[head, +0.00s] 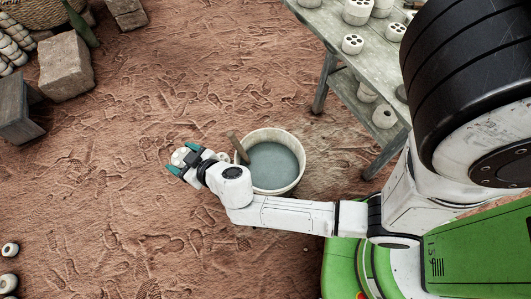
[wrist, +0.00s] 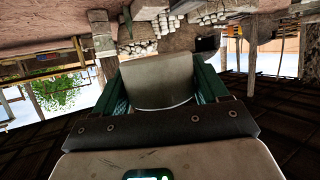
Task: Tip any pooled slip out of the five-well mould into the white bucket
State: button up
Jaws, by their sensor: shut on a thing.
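The mould, a pale, short cylinder (head: 180,156), is between the teal fingers of my gripper (head: 183,158), which is shut on it. In the wrist view the mould (wrist: 156,80) shows as a plain beige side wall between the two fingers (wrist: 160,88); its wells cannot be made out there. The white bucket (head: 298,155) stands on the ground to the right of my gripper, holding grey liquid with a wooden stick (head: 238,146) leaning out at its left rim. The mould is beside the bucket, to its left, not over it. Whether slip is pooled in it cannot be told.
A grey wooden table (head: 330,20) at upper right bears several pale moulds with holes; more pale pieces sit below it. Stone blocks (head: 66,66) and a basket (head: 45,12) stand at upper left. Small jars (head: 9,250) lie at lower left. The reddish mud floor between is clear.

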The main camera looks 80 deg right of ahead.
jog(key=s+d+f+n+g+h+b, duration=0.2)
jog(key=s+d+f+g+h+b, duration=0.5)
jog(key=s+d+f+g+b, duration=0.2)
jog(key=s+d+f+n+g+h+b, duration=0.2)
jog(key=s+d+f+g+h+b, duration=0.4)
jog(key=s+d+f+g+b, duration=0.4)
jog(key=s+d+f+b, duration=0.1)
jog(key=d+f+b, duration=0.3)
jog(key=f, duration=0.2)
jog(key=shift+h, duration=0.4)
dwell(0.4)
jog(key=shift+f, duration=0.15)
dwell(1.7)
